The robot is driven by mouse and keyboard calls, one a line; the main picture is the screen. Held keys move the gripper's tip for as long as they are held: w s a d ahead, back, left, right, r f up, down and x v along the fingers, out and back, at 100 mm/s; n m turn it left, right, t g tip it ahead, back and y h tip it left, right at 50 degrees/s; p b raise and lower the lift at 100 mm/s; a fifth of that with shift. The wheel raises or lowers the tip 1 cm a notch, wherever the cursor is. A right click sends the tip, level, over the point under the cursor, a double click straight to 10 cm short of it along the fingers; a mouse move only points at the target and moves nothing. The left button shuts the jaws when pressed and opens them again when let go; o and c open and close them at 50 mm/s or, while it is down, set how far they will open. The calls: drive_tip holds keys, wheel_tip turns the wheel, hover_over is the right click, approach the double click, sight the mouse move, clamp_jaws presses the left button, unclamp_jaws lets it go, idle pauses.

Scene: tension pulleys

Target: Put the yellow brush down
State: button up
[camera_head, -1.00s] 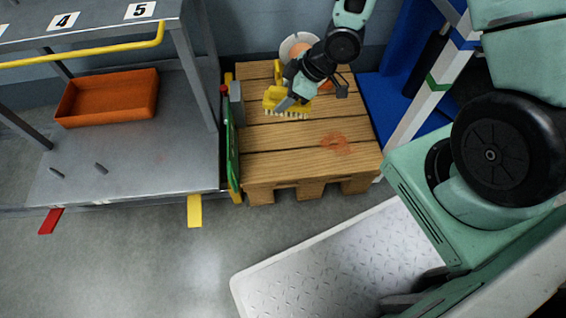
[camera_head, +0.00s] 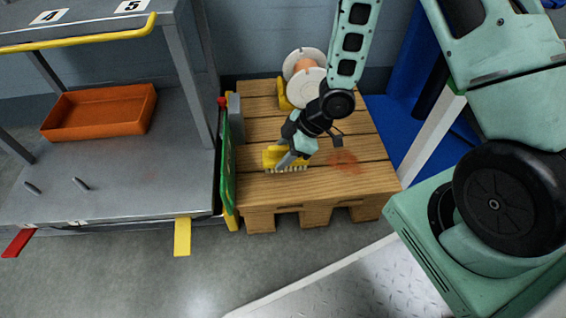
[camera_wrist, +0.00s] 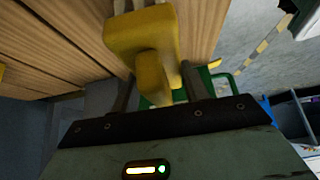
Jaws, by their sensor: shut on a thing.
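The yellow brush (camera_head: 271,156) is in my gripper (camera_head: 287,158), over the front left part of the wooden pallet (camera_head: 330,180). Its pale bristles point down, at or just above the planks; I cannot tell whether they touch. In the wrist view the brush (camera_wrist: 140,35) fills the upper middle, its handle between the two fingers of my gripper (camera_wrist: 155,88). The fingers are shut on the handle. Pallet planks lie behind the brush in that view.
A reddish stain (camera_head: 345,162) marks the pallet right of the brush. A white and orange spool (camera_head: 305,72) stands at the back beside a yellow piece (camera_head: 283,95). A green panel (camera_head: 228,165) borders the pallet's left. An orange tray (camera_head: 98,112) sits on the grey shelf.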

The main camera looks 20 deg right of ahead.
wheel_tip(320, 180, down, 3)
drive_tip(key=shift+r+b, duration=0.2)
drive_tip(key=shift+b, duration=0.4)
drive_tip(key=shift+r, duration=0.15)
drive_tip(key=o, duration=1.2)
drive_tip(key=shift+o, duration=0.2)
